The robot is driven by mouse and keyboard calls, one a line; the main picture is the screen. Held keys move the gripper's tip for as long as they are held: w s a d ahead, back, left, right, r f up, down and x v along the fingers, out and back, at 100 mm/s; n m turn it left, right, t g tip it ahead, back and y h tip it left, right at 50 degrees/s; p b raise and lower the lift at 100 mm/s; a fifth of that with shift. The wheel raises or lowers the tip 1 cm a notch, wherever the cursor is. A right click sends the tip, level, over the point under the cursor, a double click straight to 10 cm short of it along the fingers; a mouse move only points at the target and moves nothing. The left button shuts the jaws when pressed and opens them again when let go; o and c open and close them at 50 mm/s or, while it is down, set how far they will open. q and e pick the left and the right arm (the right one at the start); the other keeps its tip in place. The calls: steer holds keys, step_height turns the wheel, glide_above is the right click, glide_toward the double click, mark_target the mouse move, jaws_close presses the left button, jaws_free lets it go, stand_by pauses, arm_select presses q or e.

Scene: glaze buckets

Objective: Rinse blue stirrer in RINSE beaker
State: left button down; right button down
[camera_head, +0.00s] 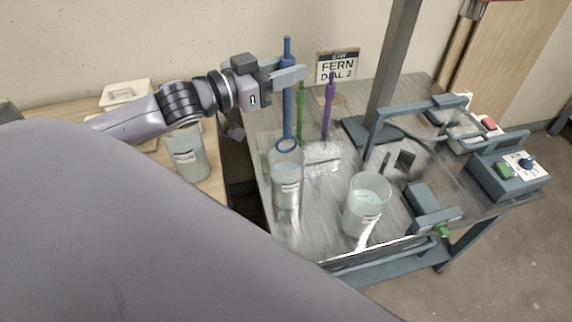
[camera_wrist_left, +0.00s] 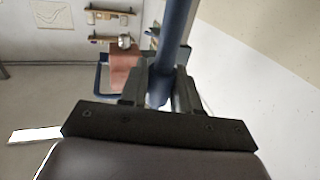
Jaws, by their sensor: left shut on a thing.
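My left gripper (camera_head: 288,77) is shut on the shaft of the blue stirrer (camera_head: 287,112), which hangs upright with its ring at the bottom. The ring is at the mouth of a clear beaker (camera_head: 287,190) on the grey table; I cannot tell whether it is just above or just inside the rim. In the left wrist view the blue shaft (camera_wrist_left: 178,35) runs between the fingers (camera_wrist_left: 160,92). A second beaker (camera_head: 367,205) stands to the right, and a third (camera_head: 188,158) on the wooden surface at left. Their labels are too small to read. My right gripper is not in view.
A green stirrer (camera_head: 301,120) and a purple stirrer (camera_head: 327,112) stand upright close behind the blue one. A sign (camera_head: 337,68) reads "FERN DIAL 2". A dark post (camera_head: 391,70) and a blue-grey frame (camera_head: 415,112) rise at right. A control box (camera_head: 508,172) sits at far right.

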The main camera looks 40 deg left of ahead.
mark_target(285, 50)
arm_select(q)
steer(key=shift+r, duration=2.05)
steer(key=shift+f, duration=0.1)
